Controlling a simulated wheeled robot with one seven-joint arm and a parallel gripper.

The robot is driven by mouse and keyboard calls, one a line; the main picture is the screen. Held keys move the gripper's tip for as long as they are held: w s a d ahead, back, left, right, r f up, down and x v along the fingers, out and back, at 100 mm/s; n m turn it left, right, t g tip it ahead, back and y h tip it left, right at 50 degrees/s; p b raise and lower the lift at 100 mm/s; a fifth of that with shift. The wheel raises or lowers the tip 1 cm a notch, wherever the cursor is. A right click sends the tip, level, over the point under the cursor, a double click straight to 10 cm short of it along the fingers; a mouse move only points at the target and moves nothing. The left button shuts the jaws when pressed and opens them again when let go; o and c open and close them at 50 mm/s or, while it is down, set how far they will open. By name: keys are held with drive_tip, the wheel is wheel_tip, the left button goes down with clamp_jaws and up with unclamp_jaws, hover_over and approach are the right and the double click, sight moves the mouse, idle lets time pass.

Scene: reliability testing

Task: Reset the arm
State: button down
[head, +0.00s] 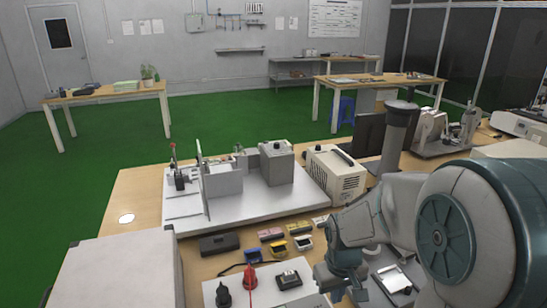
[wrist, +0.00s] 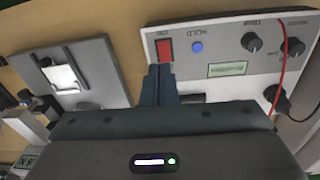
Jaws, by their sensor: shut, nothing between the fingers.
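My gripper (wrist: 160,72) is shut and empty, pointing at a white control panel in the wrist view. Its fingertips are just below a red rocker switch (wrist: 164,49); I cannot tell whether they touch the panel. A round blue button (wrist: 197,47) sits right of the switch, beside lettering that looks like HOLD. Two dark knobs (wrist: 251,43) and a small green-white display (wrist: 228,69) lie further right. In the head view my arm reaches over the bench at the lower right. The panel (head: 212,291) shows beside it with black and red plugs; my arm hides part of it.
In the wrist view a grey plate with a bright square (wrist: 63,78) lies left of my gripper, and a red cable (wrist: 282,62) crosses the panel's right. In the head view a test rig (head: 225,208) and a beige instrument box (head: 335,174) stand behind, with small coloured parts (head: 278,247) between.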

drive_tip(key=s+r+m+t, duration=0.2)
drive_tip(key=s+r, duration=0.9)
drive_tip(key=s, duration=0.1)
drive_tip(key=shift+a+m, duration=0.25)
drive_tip(key=shift+m, duration=0.15)
